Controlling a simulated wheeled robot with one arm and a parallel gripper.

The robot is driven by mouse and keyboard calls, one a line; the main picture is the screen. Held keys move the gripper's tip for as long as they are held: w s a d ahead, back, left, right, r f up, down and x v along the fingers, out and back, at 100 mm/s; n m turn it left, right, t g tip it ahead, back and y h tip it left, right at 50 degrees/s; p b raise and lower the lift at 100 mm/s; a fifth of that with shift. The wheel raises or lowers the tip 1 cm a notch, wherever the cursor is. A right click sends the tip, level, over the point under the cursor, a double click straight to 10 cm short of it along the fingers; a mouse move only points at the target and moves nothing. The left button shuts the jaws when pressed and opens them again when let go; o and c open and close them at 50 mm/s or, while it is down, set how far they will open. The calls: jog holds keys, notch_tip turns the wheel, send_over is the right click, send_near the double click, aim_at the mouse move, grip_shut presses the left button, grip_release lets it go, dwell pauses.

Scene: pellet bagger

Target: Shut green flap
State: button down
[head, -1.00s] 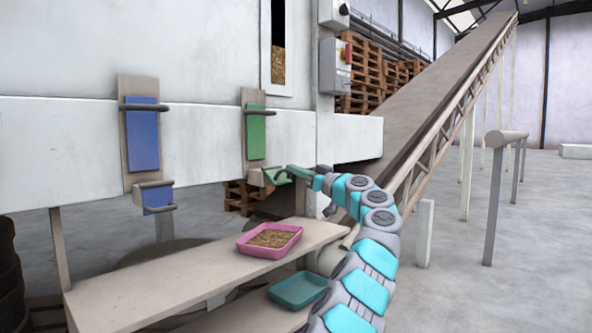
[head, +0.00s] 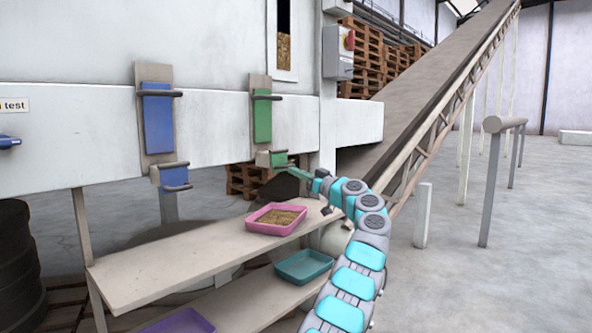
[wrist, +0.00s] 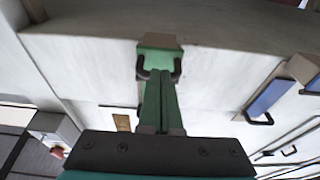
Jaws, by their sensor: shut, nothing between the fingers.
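The green flap (head: 279,159) is a small green plate with a dark handle, at the mouth of the spout under the green slide plate (head: 262,121). Its face now stands nearly upright against the spout, much like the blue flap (head: 174,177) to its left. My gripper (head: 289,170) is shut and empty, with its fingertips right at the flap's handle. In the wrist view the shut green fingers (wrist: 160,80) reach between the two arms of the handle, up to the flap (wrist: 158,58). I cannot tell whether they touch it.
A pink tray of pellets (head: 276,219) stands on the shelf (head: 170,263) below. A teal tray (head: 303,267) and a purple tray (head: 180,322) are lower down. The conveyor (head: 430,100) rises at the right; the floor there is mostly clear.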

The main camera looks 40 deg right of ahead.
jog(key=shift+w+f+b, duration=0.5)
jog(key=shift+w+f, duration=0.1)
jog(key=shift+f, duration=0.2)
jog(key=shift+s, duration=0.1)
jog(key=s+f+b, duration=0.3)
jog(key=s+f, duration=0.4)
jog(key=s, duration=0.1)
jog(key=shift+s+d+f, duration=0.15)
jog(key=shift+s+d, duration=0.2)
jog(key=shift+d, duration=0.05)
dwell(0.5)
